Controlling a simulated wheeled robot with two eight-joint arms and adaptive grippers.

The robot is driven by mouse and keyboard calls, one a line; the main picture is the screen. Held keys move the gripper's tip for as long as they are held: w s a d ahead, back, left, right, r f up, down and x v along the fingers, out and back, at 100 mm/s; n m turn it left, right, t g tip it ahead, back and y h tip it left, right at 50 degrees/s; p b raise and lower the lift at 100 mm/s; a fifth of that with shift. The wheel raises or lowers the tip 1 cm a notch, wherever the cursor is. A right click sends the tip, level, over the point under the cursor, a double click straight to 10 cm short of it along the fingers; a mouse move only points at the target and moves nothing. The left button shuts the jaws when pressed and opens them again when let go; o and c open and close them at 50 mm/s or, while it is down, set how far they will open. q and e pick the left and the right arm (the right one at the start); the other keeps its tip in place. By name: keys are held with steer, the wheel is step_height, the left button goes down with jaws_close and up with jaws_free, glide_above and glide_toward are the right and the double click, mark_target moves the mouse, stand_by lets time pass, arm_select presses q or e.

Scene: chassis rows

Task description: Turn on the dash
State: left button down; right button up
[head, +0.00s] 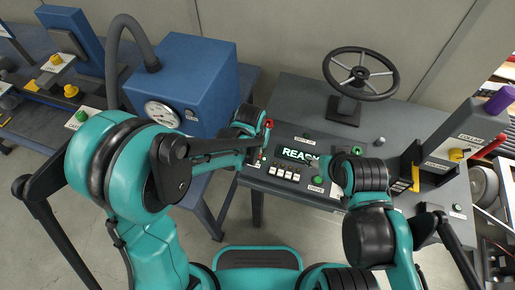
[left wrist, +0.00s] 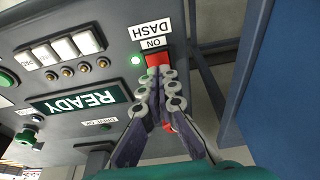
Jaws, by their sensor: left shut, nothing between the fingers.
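The dash panel (head: 282,168) is on the dark bench, with its lit green READY display (head: 297,154). The left wrist view shows the same READY display (left wrist: 82,101) upside down. There, a red switch (left wrist: 158,59) sits under the labels ON and DASH, beside a lit green lamp (left wrist: 135,60). My left gripper (left wrist: 158,78) is shut and empty, its fingertips at the red switch and partly covering it; I cannot tell if they touch. My right gripper (head: 343,172) is at the panel's right side, its fingers unclear.
A black steering wheel (head: 361,73) stands behind the panel. White buttons (head: 283,173) and a green button (head: 318,180) are on the panel front. A blue box with a gauge (head: 185,85) is at left. Yellow and purple knobbed parts (head: 457,154) are at right.

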arm_select(q)
steer(key=p+v, duration=0.3)
steer(key=v, duration=0.2)
steer(key=shift+r, duration=0.2)
steer(key=w+p+v, duration=0.2)
steer(key=p+v, duration=0.1)
steer(key=v, duration=0.4)
glide_above(257, 157)
steer(key=s+a, duration=0.1)
steer(key=s, duration=0.3)
steer(key=shift+w+a+r, duration=0.15)
steer(key=shift+a+r, duration=0.05)
arm_select(e)
step_height(257, 157, up, 6)
steer(key=s, duration=0.1)
steer(key=shift+d, duration=0.1)
arm_select(q)
steer(key=s+a+r+n+t+b, duration=0.1)
steer(key=s+a, duration=0.3)
steer(key=a, duration=0.4)
steer(key=s+a+r+n+t+b, duration=0.2)
steer(key=s+a, duration=0.3)
steer(key=a, duration=0.3)
steer(key=shift+r+n+t+y+b, duration=0.35)
steer(key=shift+r+t+b, duration=0.25)
steer(key=shift+t+b, duration=0.25)
arm_select(e)
step_height(257, 157, down, 4)
steer(key=shift+f, duration=0.2)
